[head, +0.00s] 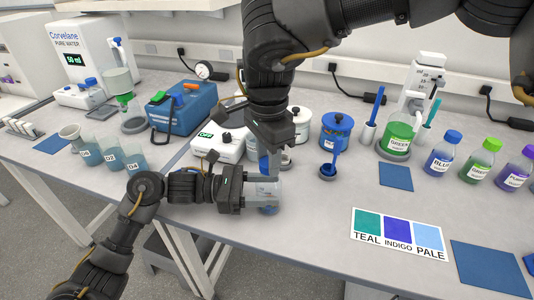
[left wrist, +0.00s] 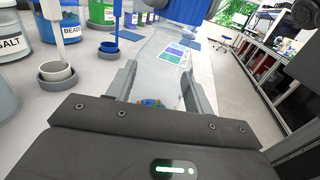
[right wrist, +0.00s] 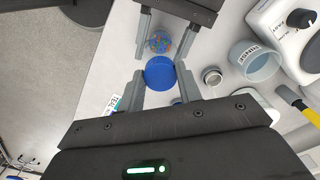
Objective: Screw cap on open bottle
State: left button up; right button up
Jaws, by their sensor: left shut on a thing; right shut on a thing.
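A clear bottle with colourful bits at its bottom (head: 268,210) stands upright near the table's front edge. My left gripper (head: 264,190) is shut around its body; the bottle (left wrist: 160,70) fills the space between the fingers in the left wrist view. My right gripper (head: 264,168) comes from above and is shut on a blue cap (right wrist: 159,72). The cap is directly over or at the bottle's mouth, and also shows at the top of the left wrist view (left wrist: 188,10). Whether the cap touches the neck is hidden by the fingers.
A hot plate (head: 217,145) and white jar (head: 301,124) stand close behind the grippers. A blue jar (head: 336,130) and small cup (head: 328,171) are to the right. A colour card (head: 398,234) lies at front right. Beakers (head: 110,155) stand left.

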pick_arm(q)
grip_shut()
pick_arm(e)
jog(key=m, duration=0.5)
jog(key=shift+m, duration=0.3)
jog(key=m, duration=0.2)
jog(key=shift+m, duration=0.3)
jog(key=m, duration=0.5)
jog(key=shift+w+f+m, duration=0.1)
jog(key=shift+w+m, duration=0.05)
jog(key=shift+m, duration=0.25)
jog(key=m, duration=1.3)
jog(key=shift+w+d, duration=0.1)
pick_arm(q)
jog(key=shift+s, duration=0.1)
pick_arm(e)
jog(key=m, duration=1.4)
jog(key=shift+d+m, duration=0.1)
jog(key=shift+m, duration=0.2)
jog(key=m, duration=1.2)
jog(key=shift+s, duration=0.2)
jog(key=o, duration=1)
